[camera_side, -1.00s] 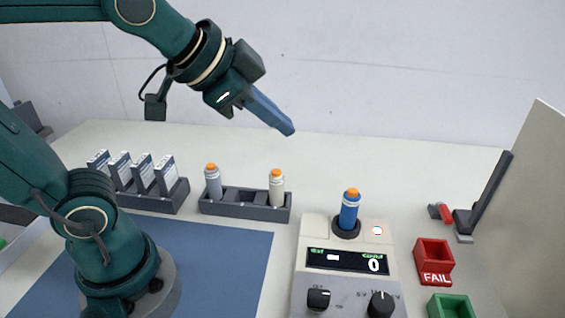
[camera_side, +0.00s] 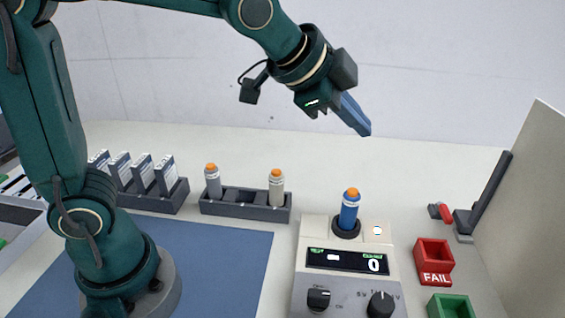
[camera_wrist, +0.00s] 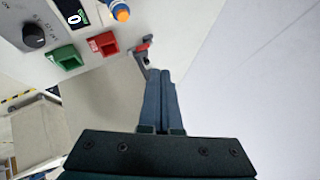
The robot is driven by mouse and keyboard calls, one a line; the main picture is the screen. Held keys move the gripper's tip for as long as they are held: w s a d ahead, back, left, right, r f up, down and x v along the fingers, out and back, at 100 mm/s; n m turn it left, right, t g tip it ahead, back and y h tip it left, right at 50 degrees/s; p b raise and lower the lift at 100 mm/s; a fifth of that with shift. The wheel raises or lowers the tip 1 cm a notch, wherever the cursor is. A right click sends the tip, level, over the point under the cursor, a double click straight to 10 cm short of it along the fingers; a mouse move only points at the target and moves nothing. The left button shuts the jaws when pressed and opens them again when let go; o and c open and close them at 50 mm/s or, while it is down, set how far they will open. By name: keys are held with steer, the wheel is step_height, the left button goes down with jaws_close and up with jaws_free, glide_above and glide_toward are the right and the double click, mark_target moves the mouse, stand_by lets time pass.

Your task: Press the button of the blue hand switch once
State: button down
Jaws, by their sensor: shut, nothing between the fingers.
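The blue hand switch (camera_side: 349,211) stands upright in a dark round socket on top of a beige test box (camera_side: 316,228). Its orange button (camera_side: 352,193) faces up. The box's display (camera_side: 347,261) reads 0. My gripper (camera_side: 366,131) is shut and empty, in the air above the switch and apart from it, with its blue fingers slanting down to the right. In the wrist view the shut fingers (camera_wrist: 161,74) are in the middle, and the switch (camera_wrist: 120,11) is at the top edge, its lower part mostly cut off by the frame.
A grey rack (camera_side: 246,207) holds a grey and a white switch with orange buttons. A rack of small boxes (camera_side: 150,198) stands farther left. A red FAIL bin (camera_side: 434,262), a green bin (camera_side: 451,307) and an upright panel (camera_side: 525,215) are to the right.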

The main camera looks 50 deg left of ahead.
mark_target(345, 195)
steer(key=shift+f, duration=4.4)
steer(key=shift+f, duration=0.4)
steer(key=shift+f, duration=0.45)
steer(key=shift+r, duration=0.85)
steer(key=shift+r, duration=0.1)
steer(key=shift+r, duration=2.45)
steer(key=shift+a, duration=0.1)
